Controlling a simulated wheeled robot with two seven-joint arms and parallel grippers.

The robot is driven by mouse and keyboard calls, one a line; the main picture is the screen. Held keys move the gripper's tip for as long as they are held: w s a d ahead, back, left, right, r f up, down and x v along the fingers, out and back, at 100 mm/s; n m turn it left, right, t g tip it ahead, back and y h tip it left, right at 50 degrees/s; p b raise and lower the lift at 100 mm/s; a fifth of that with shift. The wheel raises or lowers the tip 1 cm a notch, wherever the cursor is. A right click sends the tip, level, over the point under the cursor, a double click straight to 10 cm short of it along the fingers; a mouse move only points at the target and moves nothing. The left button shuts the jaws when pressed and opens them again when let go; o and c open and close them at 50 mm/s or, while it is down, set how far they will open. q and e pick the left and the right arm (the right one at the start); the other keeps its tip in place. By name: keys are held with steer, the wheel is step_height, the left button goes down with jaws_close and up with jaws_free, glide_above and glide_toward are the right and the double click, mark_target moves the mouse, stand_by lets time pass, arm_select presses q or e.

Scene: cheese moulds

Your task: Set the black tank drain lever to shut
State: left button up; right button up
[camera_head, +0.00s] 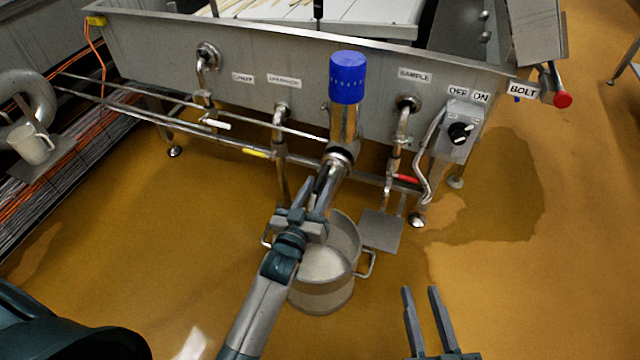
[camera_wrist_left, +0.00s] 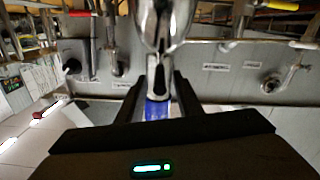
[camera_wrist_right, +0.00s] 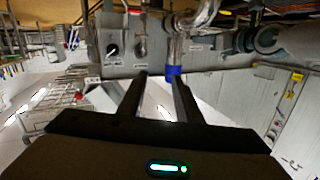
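My left gripper (camera_head: 312,200) is at the lower end of the steel drain pipe (camera_head: 343,125) that carries a blue cap (camera_head: 347,78). Its fingers are apart on either side of the pipe line in the left wrist view (camera_wrist_left: 158,88), with chrome (camera_wrist_left: 165,25) and blue (camera_wrist_left: 157,109) between and beyond them. A dark strip beside the pipe may be the black lever or a finger; I cannot tell, and its setting is unclear. My right gripper (camera_head: 422,300) is open and empty above the floor at the lower right; it also shows in the right wrist view (camera_wrist_right: 158,82).
A steel pot (camera_head: 325,295) stands under my left gripper. White (camera_head: 217,124), yellow (camera_head: 255,153) and red (camera_head: 406,178) valve handles sit along the steel tank (camera_head: 300,105). A switch box (camera_head: 462,140) marked OFF and ON is on the right.

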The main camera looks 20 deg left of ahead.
arm_select(q)
steer(key=shift+w, duration=1)
steer(key=shift+c, duration=0.5)
jaws_close()
